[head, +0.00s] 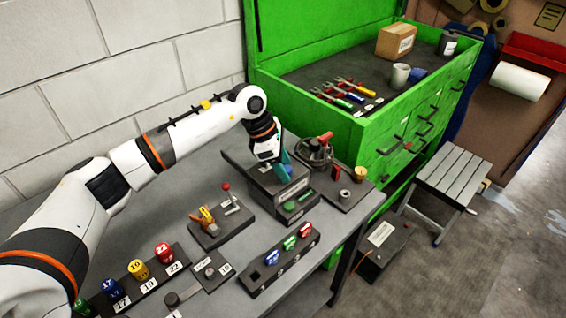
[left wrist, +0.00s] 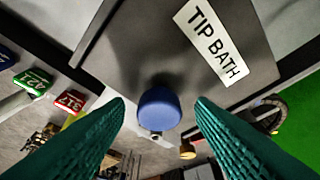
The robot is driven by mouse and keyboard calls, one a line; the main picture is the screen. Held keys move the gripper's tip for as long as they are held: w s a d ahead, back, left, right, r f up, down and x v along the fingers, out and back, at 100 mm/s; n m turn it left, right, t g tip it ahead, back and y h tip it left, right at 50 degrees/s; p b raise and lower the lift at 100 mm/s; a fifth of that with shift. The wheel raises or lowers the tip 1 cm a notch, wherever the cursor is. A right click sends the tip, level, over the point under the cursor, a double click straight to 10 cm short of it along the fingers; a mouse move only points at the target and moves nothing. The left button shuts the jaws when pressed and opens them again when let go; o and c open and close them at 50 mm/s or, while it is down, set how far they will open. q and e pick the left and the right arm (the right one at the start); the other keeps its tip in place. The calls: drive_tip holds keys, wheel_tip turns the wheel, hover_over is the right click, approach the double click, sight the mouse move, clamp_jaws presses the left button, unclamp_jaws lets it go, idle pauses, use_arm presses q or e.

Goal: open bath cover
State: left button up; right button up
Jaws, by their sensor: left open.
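The tip bath is a dark grey box (head: 266,186) near the back right of the bench in the head view. Its flat grey cover (left wrist: 190,75) carries a white "TIP BATH" label (left wrist: 211,42) and a round blue knob (left wrist: 159,108). My left gripper (head: 281,163) is at the bath in the head view. In the left wrist view its green ribbed fingers are open, one on each side of the knob, with gaps showing between fingers and knob. The cover appears flat and closed. My right gripper is not in view.
A rack with blue, green and red numbered pieces (head: 280,262) stands in front of the bath. A round-wheeled fixture (head: 316,152) stands just behind it. The green tool chest (head: 350,135) rises at the back. A stand with a red-knobbed lever (head: 232,205) is to the left.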

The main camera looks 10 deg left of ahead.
use_arm(q)
clamp_jaws()
drive_tip(key=w+a+b, duration=0.4)
drive_tip(key=w+a, duration=0.1)
drive_tip(key=a, duration=0.2)
drive_tip(key=shift+a+b, duration=0.35)
drive_tip(key=shift+b, duration=0.05)
unclamp_jaws()
drive_tip(key=b+v, duration=0.2)
drive_tip(key=v, duration=1)
drive_tip(key=shift+b, duration=0.35)
